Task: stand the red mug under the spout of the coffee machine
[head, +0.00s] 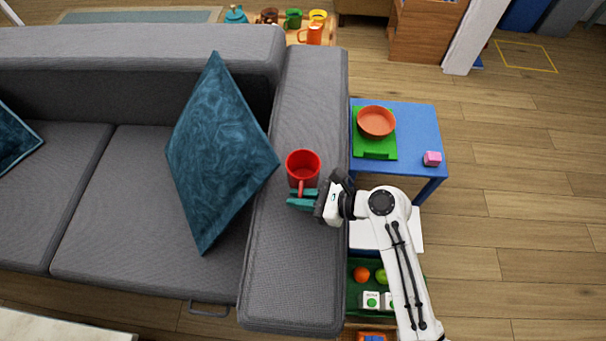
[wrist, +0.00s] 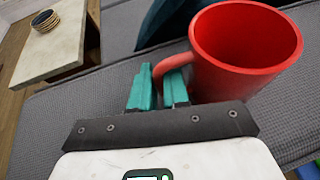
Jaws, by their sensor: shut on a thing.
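The red mug (head: 303,163) is upright at the grey sofa armrest, in the upper middle of the head view. Its open top shows empty. In the wrist view the mug (wrist: 245,50) fills the upper right, with its handle toward my gripper. My gripper (head: 302,199) has teal fingers and comes in from the right over the armrest. In the wrist view the gripper (wrist: 160,88) is shut on the mug's handle. I cannot tell whether the mug's base touches the armrest. No coffee machine is recognisable in either view.
A teal cushion (head: 220,150) leans left of the mug. Several mugs stand on a wooden table behind the sofa. Floor at right is clear.

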